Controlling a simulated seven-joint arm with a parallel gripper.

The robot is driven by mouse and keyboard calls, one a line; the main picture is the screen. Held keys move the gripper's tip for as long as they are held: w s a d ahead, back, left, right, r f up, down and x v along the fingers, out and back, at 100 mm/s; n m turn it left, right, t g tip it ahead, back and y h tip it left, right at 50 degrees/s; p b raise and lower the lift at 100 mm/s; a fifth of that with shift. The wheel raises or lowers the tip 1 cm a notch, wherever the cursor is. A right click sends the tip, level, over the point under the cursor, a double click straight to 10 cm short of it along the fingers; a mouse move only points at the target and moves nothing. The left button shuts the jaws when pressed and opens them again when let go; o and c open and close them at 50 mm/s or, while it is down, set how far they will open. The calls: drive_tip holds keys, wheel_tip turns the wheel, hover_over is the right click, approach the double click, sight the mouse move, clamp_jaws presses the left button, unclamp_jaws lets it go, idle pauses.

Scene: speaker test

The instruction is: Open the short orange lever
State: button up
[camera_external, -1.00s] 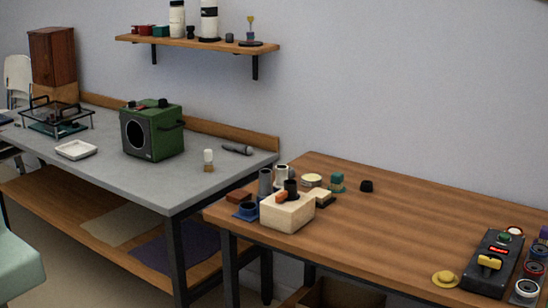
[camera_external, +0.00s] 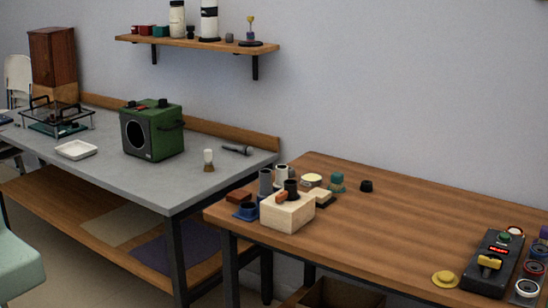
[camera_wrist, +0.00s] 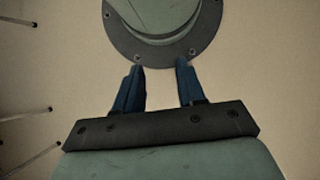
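A short orange lever-like piece (camera_external: 281,196) sits on top of a pale wooden block (camera_external: 287,213), beside a dark upright cylinder (camera_external: 291,188). The block stands near the front left corner of the brown wooden table. Its details are too small to tell how the lever is set. My gripper (camera_wrist: 160,66) shows only in the wrist view, with its two blue fingers apart and nothing between them. It is far from the block: the wrist view shows no table or lever. A round grey-green disc with a dark bolted rim (camera_wrist: 163,35) lies beyond the fingertips.
Several small cups and blocks crowd around the pale block, including a blue one (camera_external: 246,211). A black control box with a yellow handle (camera_external: 489,262) stands at the right. The wooden table's middle (camera_external: 390,230) is clear. A grey table (camera_external: 185,184) holds a green box (camera_external: 152,130).

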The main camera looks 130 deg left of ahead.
drive_tip(key=w+a+r+n+t+h, duration=0.1)
drive_tip(key=w+a+r+n, duration=0.2)
drive_tip(key=w+a, duration=0.65)
drive_tip(key=w+a+r+n+t, duration=0.15)
drive_tip(key=w+a, duration=0.45)
drive_tip(key=w, duration=0.6)
drive_tip(key=w+a+r+n+t, duration=0.1)
drive_tip(key=w+a+r+n, duration=0.15)
drive_tip(key=a+r, duration=0.4)
drive_tip(key=w+a+r+n, duration=0.1)
drive_tip(key=w+a+r, duration=0.25)
drive_tip(key=a, duration=0.55)
drive_tip(key=w+a+r+n+t, duration=0.1)
drive_tip(key=w+a+r+n, duration=0.1)
drive_tip(key=w+a+r, duration=0.45)
wheel_tip(320, 180, up, 38)
drive_tip(key=r+n+t+y, duration=0.1)
drive_tip(key=n+t, duration=0.1)
drive_tip(key=n, duration=0.6)
hover_over(281, 193)
wheel_tip(281, 193, down, 14)
drive_tip(key=shift+w+f, duration=0.1)
